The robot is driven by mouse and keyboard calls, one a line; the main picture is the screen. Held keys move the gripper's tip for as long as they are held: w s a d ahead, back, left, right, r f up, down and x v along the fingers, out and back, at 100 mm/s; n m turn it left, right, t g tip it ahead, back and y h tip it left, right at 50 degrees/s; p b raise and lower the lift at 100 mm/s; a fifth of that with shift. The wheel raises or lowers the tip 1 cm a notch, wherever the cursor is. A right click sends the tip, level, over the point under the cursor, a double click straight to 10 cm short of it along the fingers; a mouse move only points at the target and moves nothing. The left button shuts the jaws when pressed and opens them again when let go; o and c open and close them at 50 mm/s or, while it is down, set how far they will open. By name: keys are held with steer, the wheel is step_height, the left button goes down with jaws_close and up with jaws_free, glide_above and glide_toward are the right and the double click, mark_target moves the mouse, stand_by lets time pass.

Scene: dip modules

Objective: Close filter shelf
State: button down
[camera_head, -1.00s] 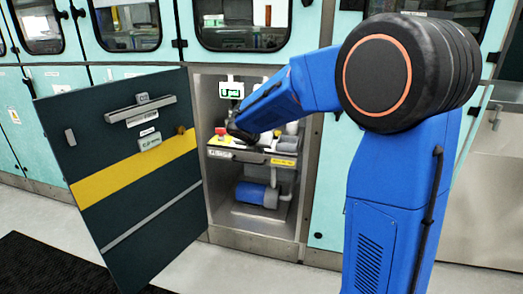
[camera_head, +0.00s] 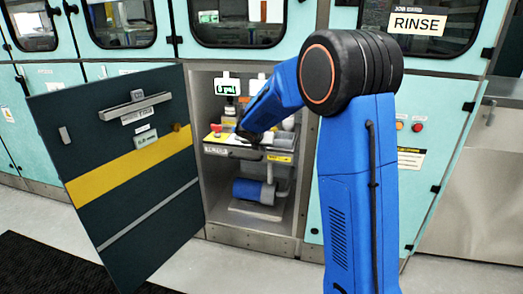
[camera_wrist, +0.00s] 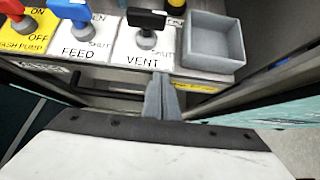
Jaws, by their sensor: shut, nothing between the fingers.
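The filter shelf (camera_head: 248,154) is inside the open cabinet, a grey shelf with a labelled front edge. Its front edge also shows in the wrist view (camera_wrist: 118,76). On it stand a red lever (camera_wrist: 12,12) marked ON and OFF, a blue lever (camera_wrist: 72,12) marked FEED, and a black lever (camera_wrist: 146,22) marked VENT. A grey open bin (camera_wrist: 213,50) sits right of them. My gripper (camera_wrist: 160,80) is shut and empty, its fingertips at the shelf's front edge below the VENT plate. I cannot tell whether they touch it. My arm partly hides the shelf in the head view.
The dark cabinet door (camera_head: 120,165) with a yellow stripe stands swung open at the left. A blue pump (camera_head: 252,190) sits below the shelf. Cabinet walls flank the shelf closely. A black mat (camera_head: 50,265) lies on the floor at front left.

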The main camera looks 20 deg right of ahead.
steer(key=w+d, duration=0.4)
steer(key=w, duration=0.1)
steer(key=w+d, duration=0.1)
steer(key=w, duration=0.2)
steer(key=shift+d+r, duration=0.1)
steer(key=shift+d, duration=0.3)
